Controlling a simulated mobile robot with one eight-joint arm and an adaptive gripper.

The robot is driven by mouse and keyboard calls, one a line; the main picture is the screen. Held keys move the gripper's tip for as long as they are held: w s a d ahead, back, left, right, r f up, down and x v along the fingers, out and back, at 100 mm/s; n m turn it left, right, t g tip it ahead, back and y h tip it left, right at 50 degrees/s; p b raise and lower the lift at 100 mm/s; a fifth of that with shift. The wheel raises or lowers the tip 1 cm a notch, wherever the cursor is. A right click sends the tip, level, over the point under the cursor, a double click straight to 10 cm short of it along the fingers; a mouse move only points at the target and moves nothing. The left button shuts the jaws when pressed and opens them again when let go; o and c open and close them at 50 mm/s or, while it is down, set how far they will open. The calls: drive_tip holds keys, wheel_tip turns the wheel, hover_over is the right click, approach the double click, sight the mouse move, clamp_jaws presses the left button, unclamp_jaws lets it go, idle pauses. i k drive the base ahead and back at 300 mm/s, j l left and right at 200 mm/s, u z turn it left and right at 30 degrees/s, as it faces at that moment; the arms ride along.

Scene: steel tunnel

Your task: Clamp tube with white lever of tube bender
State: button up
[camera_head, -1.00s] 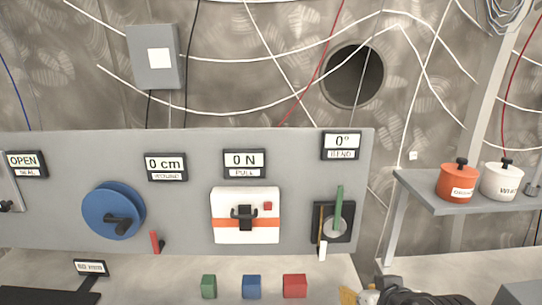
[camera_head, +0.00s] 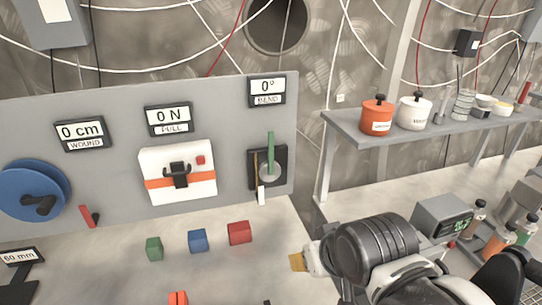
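The tube bender (camera_head: 281,160) is a black plate at the right end of the grey panel. It carries a tall green lever (camera_head: 270,150), a round grey disc (camera_head: 270,174) and a small white lever (camera_head: 261,196) at its lower edge. A thin brown tube (camera_head: 256,168) stands upright at the left of the disc, just above the white lever. The "0° BEND" display (camera_head: 267,91) is above. My gripper (camera_head: 298,262) shows as a tan tip at the end of my arm, below and right of the bender and apart from it. Its finger opening is unclear.
Green (camera_head: 154,249), blue (camera_head: 198,241) and red (camera_head: 240,233) blocks sit on the bench in front of the panel. A shelf (camera_head: 345,129) at right holds an orange pot (camera_head: 377,117) and a white pot (camera_head: 414,112). A blue wheel (camera_head: 34,190) is at left.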

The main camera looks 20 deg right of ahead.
sight(260, 195)
drive_tip(key=j+z, duration=0.4)
drive_tip(key=k+j+z, duration=0.1)
drive_tip(key=j+z, duration=0.25)
drive_tip(key=k+j+z, duration=0.15)
drive_tip(key=j+z, duration=0.25)
drive_tip(key=j, duration=0.15)
